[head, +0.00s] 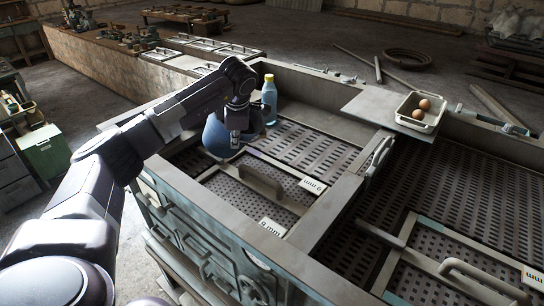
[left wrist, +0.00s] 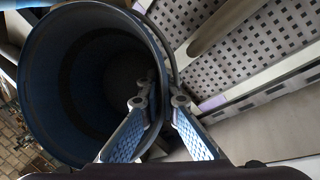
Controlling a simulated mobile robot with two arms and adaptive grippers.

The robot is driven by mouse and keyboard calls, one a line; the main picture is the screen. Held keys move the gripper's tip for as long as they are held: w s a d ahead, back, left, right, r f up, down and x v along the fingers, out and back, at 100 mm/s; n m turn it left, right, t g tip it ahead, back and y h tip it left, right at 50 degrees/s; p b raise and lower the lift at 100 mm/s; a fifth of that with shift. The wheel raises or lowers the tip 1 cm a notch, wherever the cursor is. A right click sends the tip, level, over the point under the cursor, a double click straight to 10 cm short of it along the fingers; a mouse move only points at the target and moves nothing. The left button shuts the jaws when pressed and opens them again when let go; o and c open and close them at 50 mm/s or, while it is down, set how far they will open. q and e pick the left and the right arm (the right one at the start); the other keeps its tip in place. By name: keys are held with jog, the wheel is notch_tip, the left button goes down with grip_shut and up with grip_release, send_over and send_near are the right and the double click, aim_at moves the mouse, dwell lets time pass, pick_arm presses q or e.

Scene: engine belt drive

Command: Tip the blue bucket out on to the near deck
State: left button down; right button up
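The blue bucket (head: 216,138) is at the left end of the perforated decks in the head view, partly hidden by my left gripper (head: 236,140). In the left wrist view I look into its round mouth; the bucket (left wrist: 35,75) is dark inside and I cannot tell what it holds. My left gripper (left wrist: 162,102) has one finger inside the bucket and one outside, shut on its wall at the rim. The near deck (head: 240,199) is a perforated panel with a bar handle and a white label, just below and right of the bucket. My right gripper is not in view.
A blue bottle (head: 269,100) with a yellow cap stands right behind the bucket. A white tray (head: 419,113) with two brown eggs sits on the ledge at right. A raised divider (head: 330,215) separates the left decks from the right ones. A handle (head: 261,181) stands up from the near panel.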

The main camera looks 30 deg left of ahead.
aim_at(217, 127)
pick_arm(q)
jog(key=a+h, duration=0.2)
jog(key=s+r+t+h, duration=0.1)
jog(key=shift+a+n, duration=0.3)
jog(key=shift+a, duration=0.1)
jog(key=shift+s+a+r+t+h+b, duration=0.1)
jog(key=shift+a+r+t+h+b, duration=0.15)
jog(key=shift+h, duration=0.45)
jog(key=shift+s+a+r+t+h+b, duration=0.15)
jog(key=shift+a+t+h, duration=0.15)
jog(key=shift+h, duration=0.4)
jog(key=shift+w, duration=0.1)
jog(key=shift+r, duration=0.1)
